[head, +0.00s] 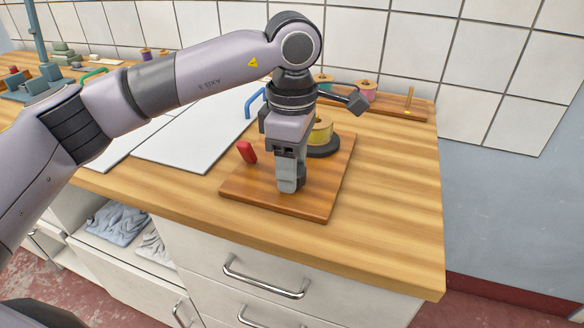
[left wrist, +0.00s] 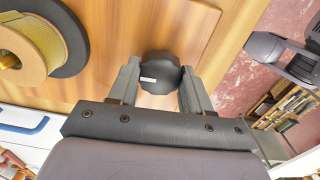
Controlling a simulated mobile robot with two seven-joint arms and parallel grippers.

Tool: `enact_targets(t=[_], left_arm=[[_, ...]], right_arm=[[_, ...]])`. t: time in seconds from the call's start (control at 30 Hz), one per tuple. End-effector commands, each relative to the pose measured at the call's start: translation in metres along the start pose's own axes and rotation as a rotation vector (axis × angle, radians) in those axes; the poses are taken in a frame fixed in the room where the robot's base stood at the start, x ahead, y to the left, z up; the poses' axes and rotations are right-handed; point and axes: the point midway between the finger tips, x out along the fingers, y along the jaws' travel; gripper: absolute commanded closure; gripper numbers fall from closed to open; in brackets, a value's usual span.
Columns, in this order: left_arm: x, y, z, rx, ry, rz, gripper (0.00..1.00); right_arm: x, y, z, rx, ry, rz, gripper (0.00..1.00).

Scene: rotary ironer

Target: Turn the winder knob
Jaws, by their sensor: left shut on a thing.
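The winder is a brown wooden board (head: 248,192) on the worktop, with a yellow spool (head: 320,132) on a black disc (head: 322,147) and a red lever (head: 247,152) at its left. The winder knob (left wrist: 160,72) is a dark, many-sided knob with a small white mark, seen in the left wrist view. My left gripper (head: 290,186) points down over the front of the board. In the left wrist view its two fingers (left wrist: 160,84) stand on either side of the knob and are shut on it. In the head view the gripper hides the knob.
White boards (head: 200,135) lie on the worktop to the left, with a blue handle (head: 255,101) near them. A rack with thread spools (head: 366,89) stands behind, by the tiled wall. The worktop (head: 395,190) right of the winder is clear. Drawers are below.

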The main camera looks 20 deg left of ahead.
Motion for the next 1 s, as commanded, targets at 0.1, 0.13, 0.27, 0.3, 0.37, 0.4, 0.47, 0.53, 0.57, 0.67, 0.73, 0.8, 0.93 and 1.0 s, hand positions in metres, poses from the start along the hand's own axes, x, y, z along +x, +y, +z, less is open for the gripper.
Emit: enact_targets(t=[0.1, 0.13, 0.27, 0.3, 0.37, 0.4, 0.47, 0.53, 0.57, 0.67, 0.73, 0.8, 0.93, 1.0], left_arm=[[-0.0007, 0.0005, -0.0003, -0.086, 0.0, 0.003, 0.82], [-0.0008, 0.0005, -0.0003, -0.105, 0.0, 0.003, 0.82], [-0.0011, 0.0005, -0.0004, -0.179, 0.0, 0.002, 0.82], [-0.0012, 0.0005, -0.0004, -0.197, 0.0, 0.002, 0.82], [-0.0013, 0.0005, -0.0004, -0.221, 0.0, 0.002, 0.82], [-0.0014, 0.0006, -0.0004, -0.234, 0.0, 0.003, 0.82], [-0.0015, 0.0006, -0.0004, -0.251, 0.0, 0.003, 0.82], [-0.0016, 0.0006, -0.0004, -0.266, 0.0, 0.003, 0.82], [-0.0017, 0.0006, -0.0004, -0.271, 0.0, 0.003, 0.82], [-0.0018, 0.0007, -0.0004, -0.281, 0.0, 0.003, 0.82], [-0.0019, 0.0007, -0.0004, -0.284, 0.0, 0.003, 0.82], [-0.002, 0.0007, -0.0004, -0.285, 0.0, 0.003, 0.82], [-0.0021, 0.0008, -0.0004, -0.284, 0.0, 0.003, 0.82], [-0.0021, 0.0008, -0.0004, -0.284, 0.0, 0.004, 0.82]], right_arm=[[0.0019, 0.0002, 0.0024, 0.0, -0.001, -0.001, 0.49], [0.0021, 0.0002, 0.0028, 0.0, -0.002, -0.001, 0.49], [0.003, 0.0002, 0.0037, 0.001, -0.002, -0.001, 0.49], [0.0032, 0.0001, 0.0037, 0.001, -0.002, -0.001, 0.49], [0.0035, 0.0001, 0.0037, 0.002, -0.002, -0.002, 0.49], [0.0036, 0.0001, 0.0037, 0.002, -0.001, -0.002, 0.49], [0.0037, 0.0, 0.0036, 0.002, -0.001, -0.002, 0.49], [0.0038, 0.0, 0.0036, 0.003, -0.001, -0.002, 0.49], [0.0038, 0.0, 0.0036, 0.003, -0.001, -0.002, 0.49], [0.0039, -0.0001, 0.0035, 0.003, -0.001, -0.002, 0.49], [0.0039, -0.0001, 0.0034, 0.003, -0.001, -0.002, 0.49], [0.0039, -0.0001, 0.0033, 0.003, -0.001, -0.002, 0.49], [0.0038, -0.0001, 0.0031, 0.003, -0.001, -0.002, 0.49], [0.0038, -0.0001, 0.0031, 0.003, -0.001, -0.002, 0.49]])
